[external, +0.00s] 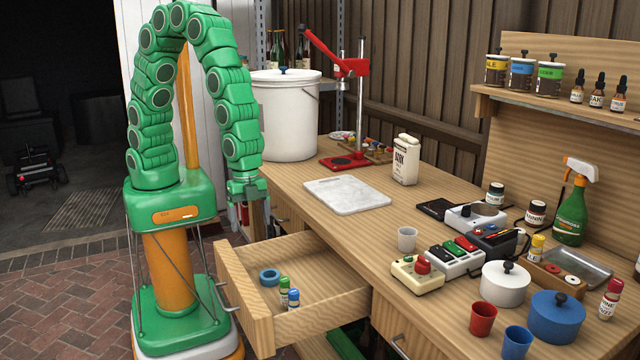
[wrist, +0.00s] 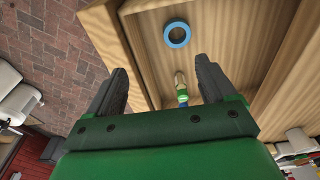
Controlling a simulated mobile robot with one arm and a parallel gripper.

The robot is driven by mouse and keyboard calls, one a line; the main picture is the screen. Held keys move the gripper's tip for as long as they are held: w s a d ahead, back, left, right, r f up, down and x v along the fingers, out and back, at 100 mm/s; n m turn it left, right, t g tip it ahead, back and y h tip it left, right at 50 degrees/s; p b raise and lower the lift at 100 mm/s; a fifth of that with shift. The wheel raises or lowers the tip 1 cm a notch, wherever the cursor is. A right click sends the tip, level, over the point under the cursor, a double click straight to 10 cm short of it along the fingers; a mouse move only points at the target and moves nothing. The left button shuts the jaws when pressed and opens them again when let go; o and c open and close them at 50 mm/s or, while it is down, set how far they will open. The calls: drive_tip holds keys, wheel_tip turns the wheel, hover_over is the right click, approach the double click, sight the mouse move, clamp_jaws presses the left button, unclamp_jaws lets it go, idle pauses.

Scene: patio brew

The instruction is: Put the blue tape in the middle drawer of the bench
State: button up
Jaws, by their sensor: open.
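The blue tape (external: 269,281) is a small ring lying flat in an open drawer (external: 315,312) of the wooden bench. The drawer sits between another drawer front to its left and one to its right. In the wrist view the tape (wrist: 177,46) lies beyond my fingertips, near the top. My gripper (external: 243,222) is above and outside the open drawer, near its left front corner. In the wrist view its two fingers (wrist: 162,70) are spread wide with nothing between them gripped.
The rest of the drawer floor looks clear. On the bench top are a white board (external: 347,193), a white bucket (external: 285,120), a red press (external: 345,161) and pots.

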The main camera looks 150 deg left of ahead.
drive_tip(key=s+d+r+g, duration=0.2)
drive_tip(key=s+d+r, duration=1.5)
drive_tip(key=s, duration=0.1)
drive_tip(key=s+d+r+g, duration=0.1)
drive_tip(key=s+d+r, duration=0.2)
drive_tip(key=s, duration=0.7)
drive_tip(key=shift+s, duration=0.35)
drive_tip(key=shift+d, duration=0.1)
